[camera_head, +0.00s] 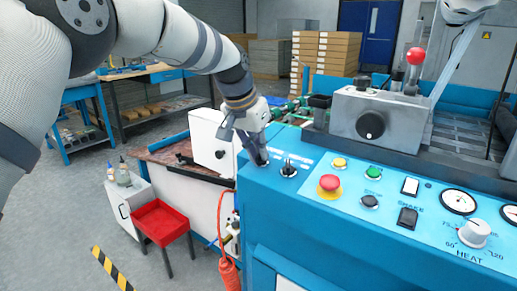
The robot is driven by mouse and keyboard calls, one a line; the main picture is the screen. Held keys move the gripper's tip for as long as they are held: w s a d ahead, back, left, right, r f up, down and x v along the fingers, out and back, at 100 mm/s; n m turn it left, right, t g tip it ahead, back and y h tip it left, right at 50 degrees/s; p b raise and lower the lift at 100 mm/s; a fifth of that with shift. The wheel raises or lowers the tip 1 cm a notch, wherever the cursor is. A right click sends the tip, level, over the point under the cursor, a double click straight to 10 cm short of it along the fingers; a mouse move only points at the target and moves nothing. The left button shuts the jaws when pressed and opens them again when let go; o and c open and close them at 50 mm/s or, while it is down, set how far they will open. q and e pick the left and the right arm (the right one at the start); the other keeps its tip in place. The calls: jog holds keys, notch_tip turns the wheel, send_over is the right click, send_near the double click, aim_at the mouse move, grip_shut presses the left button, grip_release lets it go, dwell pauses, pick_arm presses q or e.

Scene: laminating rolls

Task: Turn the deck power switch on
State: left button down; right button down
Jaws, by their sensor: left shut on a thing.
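The blue control panel (330,210) of the machine has a row of switches and buttons. My left gripper (260,158) is at the panel's left end, pointing down, with its fingers shut on a small control there. The fingers hide most of that control, and its label is too small to read. A dark toggle switch (289,170) stands just right of the fingers, apart from them. I cannot tell from the lettering which of these is the deck power switch. My right gripper is not in view.
A red emergency button (330,184), a green button (373,172), a yellow button (340,162) and a HEAT knob (474,232) are further right. A grey box with a black knob (371,125) stands behind the panel.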

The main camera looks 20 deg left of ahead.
pick_arm(q)
jog(key=m, duration=0.2)
jog(key=shift+f+m+h, duration=0.1)
jog(key=shift+m+h, duration=0.2)
jog(key=shift+m, duration=0.1)
jog(key=shift+m+g+b, duration=0.4)
jog(key=shift+m, duration=1.5)
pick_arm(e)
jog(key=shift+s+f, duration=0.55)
pick_arm(q)
jog(key=c, duration=1.7)
grip_release()
jog(key=v, duration=1.2)
jog(key=shift+a, duration=0.3)
